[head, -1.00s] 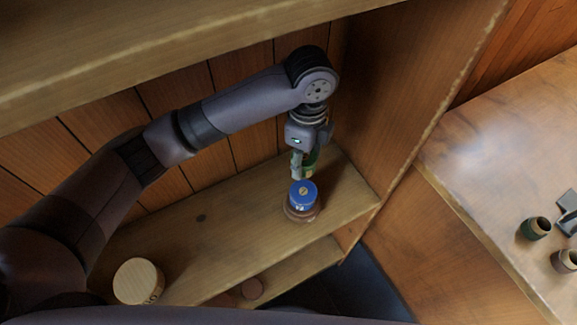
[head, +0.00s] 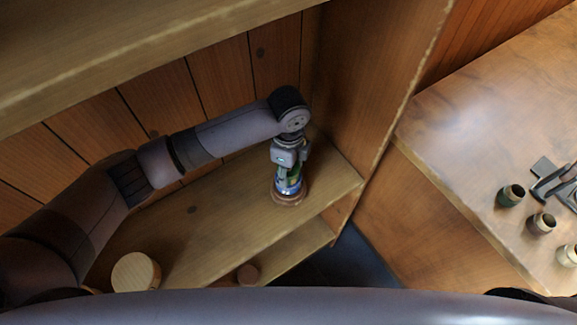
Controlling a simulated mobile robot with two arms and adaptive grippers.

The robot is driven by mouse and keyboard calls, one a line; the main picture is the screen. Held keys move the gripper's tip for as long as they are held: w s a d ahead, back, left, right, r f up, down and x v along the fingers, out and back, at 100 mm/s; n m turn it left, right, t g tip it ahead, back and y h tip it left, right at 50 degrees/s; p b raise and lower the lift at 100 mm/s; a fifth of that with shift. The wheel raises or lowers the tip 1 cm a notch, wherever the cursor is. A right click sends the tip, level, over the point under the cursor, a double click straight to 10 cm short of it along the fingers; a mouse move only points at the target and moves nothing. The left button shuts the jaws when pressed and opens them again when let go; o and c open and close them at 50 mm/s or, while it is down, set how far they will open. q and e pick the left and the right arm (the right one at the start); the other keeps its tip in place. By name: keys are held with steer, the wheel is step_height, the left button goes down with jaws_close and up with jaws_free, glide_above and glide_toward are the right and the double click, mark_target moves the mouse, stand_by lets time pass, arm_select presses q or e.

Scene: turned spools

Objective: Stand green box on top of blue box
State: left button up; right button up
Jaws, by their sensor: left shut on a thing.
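My left gripper (head: 289,175) points down over the shelf and is shut on the green box (head: 295,178), of which only a small part shows between the fingers. The blue box (head: 286,190) is directly below it, mostly covered by the gripper, and sits on a round brown base (head: 291,199) on the shelf. I cannot tell whether the green box touches the top of the blue box.
A pale round wooden piece (head: 135,272) stands at the left of the shelf (head: 215,225). A small brown round piece (head: 248,273) is on the lower shelf. Side panels enclose the right. Several small pots (head: 511,195) and a dark tool (head: 552,182) are on the right table.

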arm_select(q)
steer(key=shift+f, duration=0.1)
steer(key=o, duration=1.1)
step_height(320, 180, up, 12)
steer(key=b, duration=0.2)
